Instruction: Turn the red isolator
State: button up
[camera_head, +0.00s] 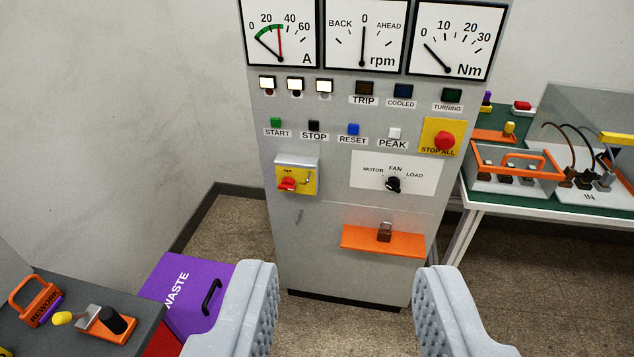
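The red isolator (288,184) is a red handle on a yellow plate, on the left of the grey cabinet front (320,225). A grey hood sits above it and a small metal hook or latch shows at its right. The handle lies roughly sideways; its exact setting is too small to read. My gripper (345,310) is open and empty, its two grey ribbed fingers wide apart at the bottom of the picture. It is below the isolator in the picture and apart from it.
A red STOP ALL button (444,140), a black selector (393,185) and an orange shelf with a padlock (384,231) are on the cabinet. A purple WASTE bin (180,285) and dark bench (70,310) stand left. A green-topped table (610,207) stands right.

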aim_at(288, 184)
jog(key=z, duration=0.1)
jog(key=i, duration=0.9)
jog(key=u, duration=0.4)
